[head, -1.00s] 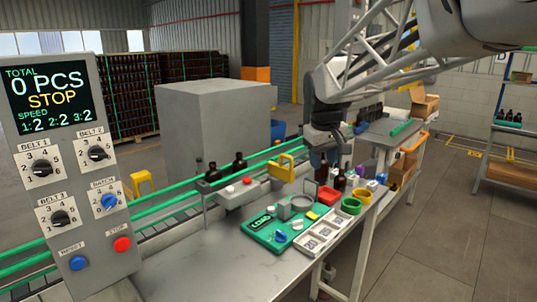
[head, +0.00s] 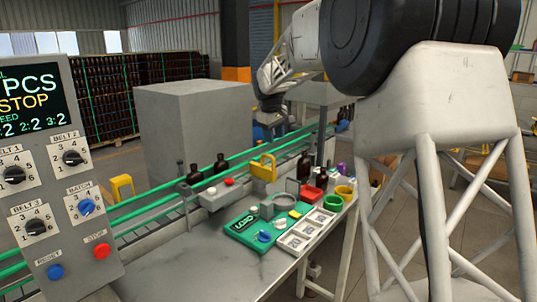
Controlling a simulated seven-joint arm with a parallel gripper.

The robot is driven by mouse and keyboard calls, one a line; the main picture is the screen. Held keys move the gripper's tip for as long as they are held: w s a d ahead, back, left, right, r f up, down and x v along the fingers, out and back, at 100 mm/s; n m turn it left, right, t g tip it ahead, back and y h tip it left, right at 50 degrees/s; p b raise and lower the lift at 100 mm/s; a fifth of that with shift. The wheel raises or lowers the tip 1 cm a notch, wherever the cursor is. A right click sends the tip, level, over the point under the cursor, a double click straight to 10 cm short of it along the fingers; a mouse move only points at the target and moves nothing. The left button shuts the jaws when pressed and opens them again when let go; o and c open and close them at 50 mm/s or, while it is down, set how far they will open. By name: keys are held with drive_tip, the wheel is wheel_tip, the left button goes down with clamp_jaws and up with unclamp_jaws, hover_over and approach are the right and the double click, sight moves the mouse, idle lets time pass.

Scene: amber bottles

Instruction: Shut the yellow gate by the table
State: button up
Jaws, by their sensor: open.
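The yellow gate (head: 263,167) stands at the table-side edge of the conveyor, in the middle of the head view. It is a small yellow plate with a handle-like loop on top. I cannot tell from this angle whether it blocks the belt. My gripper (head: 271,122) is small and dark in the picture, above and beyond the gate and apart from it. It is open, and I see nothing held in it; its fingertips are hard to make out.
Amber bottles (head: 195,174) stand on the conveyor (head: 150,212) left of the gate; another bottle (head: 304,167) stands right of it. A green tray (head: 243,227) and white number tray (head: 305,232) lie on the table (head: 190,272). A control panel (head: 55,190) stands at left.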

drive_tip(key=w+a+f+n, duration=0.1)
drive_tip(key=w+a+f, duration=0.1)
drive_tip(key=w, duration=0.6)
drive_tip(key=shift+f, duration=0.5)
drive_tip(key=shift+f, duration=0.15)
hover_over(263, 165)
drive_tip(key=s+d, duration=0.2)
drive_tip(key=shift+d+f, duration=0.1)
drive_tip(key=shift+f, duration=3.6)
clamp_jaws()
